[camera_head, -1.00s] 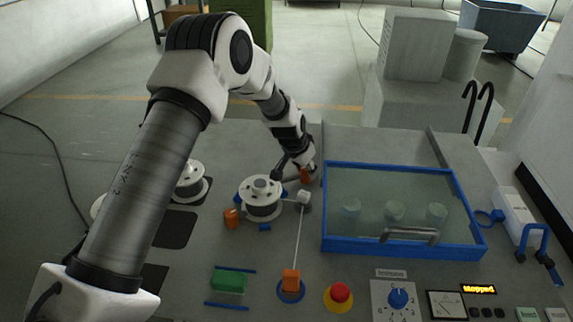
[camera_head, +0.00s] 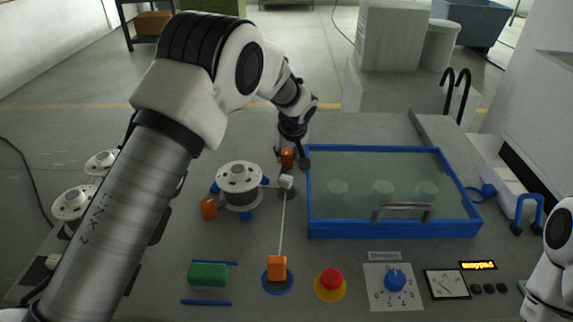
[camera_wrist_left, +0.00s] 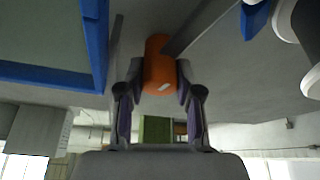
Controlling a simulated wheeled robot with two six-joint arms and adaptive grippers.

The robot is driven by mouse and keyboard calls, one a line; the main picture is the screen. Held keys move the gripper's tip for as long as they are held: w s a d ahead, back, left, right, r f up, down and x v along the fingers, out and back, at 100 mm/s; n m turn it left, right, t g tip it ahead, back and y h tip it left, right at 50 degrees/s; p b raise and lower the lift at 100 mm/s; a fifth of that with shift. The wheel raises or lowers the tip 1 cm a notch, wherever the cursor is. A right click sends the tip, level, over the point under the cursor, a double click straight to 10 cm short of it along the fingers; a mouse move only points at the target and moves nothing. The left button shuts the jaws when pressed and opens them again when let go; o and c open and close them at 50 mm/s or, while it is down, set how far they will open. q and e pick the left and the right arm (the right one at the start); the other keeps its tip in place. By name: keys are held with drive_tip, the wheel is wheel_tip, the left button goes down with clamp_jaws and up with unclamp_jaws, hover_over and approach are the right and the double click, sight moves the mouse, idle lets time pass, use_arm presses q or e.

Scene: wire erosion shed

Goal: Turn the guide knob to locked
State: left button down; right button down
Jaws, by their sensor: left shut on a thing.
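The guide knob (camera_head: 287,158) is a small orange knob at the back of the machine table, left of the blue-framed cover. My left gripper (camera_head: 291,150) reaches it from behind and is shut on it. In the left wrist view the orange knob (camera_wrist_left: 158,66) sits between the two fingers, with a small white mark on its end. No lock label is readable, so I cannot tell its setting. My right gripper is out of view; only a white part of my right arm shows at the right edge.
A blue-framed clear cover (camera_head: 390,232) lies right of the knob. A white wire spool (camera_head: 240,182) is to its left, with a wire running to an orange clamp (camera_head: 277,268). A red stop button (camera_head: 331,279) and a blue dial (camera_head: 395,279) are in front.

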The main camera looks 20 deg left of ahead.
use_arm(q)
drive_tip(key=shift+s+f+n+g+b, duration=0.15)
drive_tip(key=shift+f+n+g+b, duration=0.2)
drive_tip(key=shift+n+b, duration=0.5)
drive_tip(key=shift+n+y, duration=0.25)
drive_tip(key=shift+y, duration=0.05)
drive_tip(key=c, duration=1.1)
unclamp_jaws()
drive_tip(key=o, duration=0.3)
drive_tip(key=shift+o, duration=0.2)
drive_tip(key=shift+r, duration=0.1)
drive_tip(key=shift+r, duration=0.1)
drive_tip(key=v, duration=1.1)
drive_tip(key=shift+r, duration=0.3)
